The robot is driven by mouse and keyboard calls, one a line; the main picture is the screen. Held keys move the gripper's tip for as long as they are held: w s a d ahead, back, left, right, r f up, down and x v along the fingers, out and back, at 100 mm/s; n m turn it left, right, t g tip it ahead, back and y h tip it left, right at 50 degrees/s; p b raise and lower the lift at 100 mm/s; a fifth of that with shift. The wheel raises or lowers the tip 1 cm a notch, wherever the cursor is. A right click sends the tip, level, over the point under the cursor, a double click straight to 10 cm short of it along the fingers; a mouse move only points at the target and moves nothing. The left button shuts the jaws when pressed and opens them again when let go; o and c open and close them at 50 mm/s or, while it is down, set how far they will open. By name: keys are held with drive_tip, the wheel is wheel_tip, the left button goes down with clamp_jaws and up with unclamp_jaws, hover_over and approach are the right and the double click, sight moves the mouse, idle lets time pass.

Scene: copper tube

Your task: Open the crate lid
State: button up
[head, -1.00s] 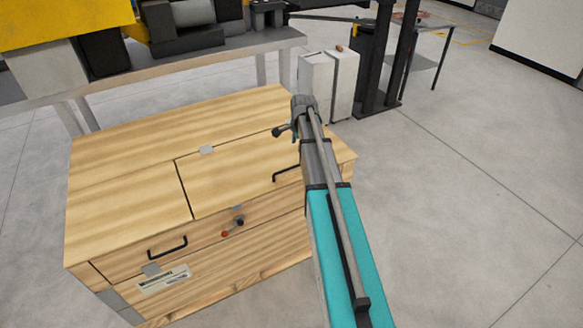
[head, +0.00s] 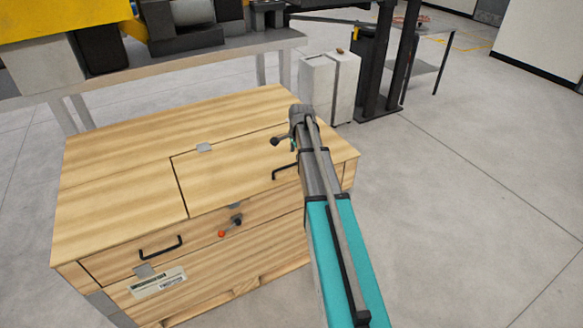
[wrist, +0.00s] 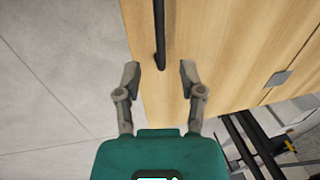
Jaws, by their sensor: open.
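The wooden crate (head: 95,190) stands on the floor in the head view. Its lid (head: 225,172), a panel in the top, lies shut and level with the wood around it. A black bar handle (head: 284,172) sits near the lid's right end, partly behind my arm. In the wrist view my gripper (wrist: 160,67) is open and empty. A black handle bar (wrist: 160,35) runs down to between the two fingertips, with a gap on each side. I cannot tell the height between fingers and handle.
The crate's front has another black handle (head: 160,246), a red button (head: 221,234) and a dark knob (head: 236,220). A workbench (head: 150,75) stands behind. Floor on the right is clear.

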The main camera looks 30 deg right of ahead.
sight(294, 164)
drive_tip(key=shift+w+f+b, duration=0.2)
drive_tip(key=shift+f+b, duration=0.6)
drive_tip(key=shift+f, duration=0.1)
drive_tip(key=shift+w+f+b, duration=0.15)
drive_tip(key=shift+f+b, duration=0.7)
drive_tip(key=shift+f, duration=0.1)
drive_tip(key=shift+w+f+b, duration=0.2)
drive_tip(key=shift+f+b, duration=0.6)
drive_tip(key=shift+f, duration=0.1)
clamp_jaws()
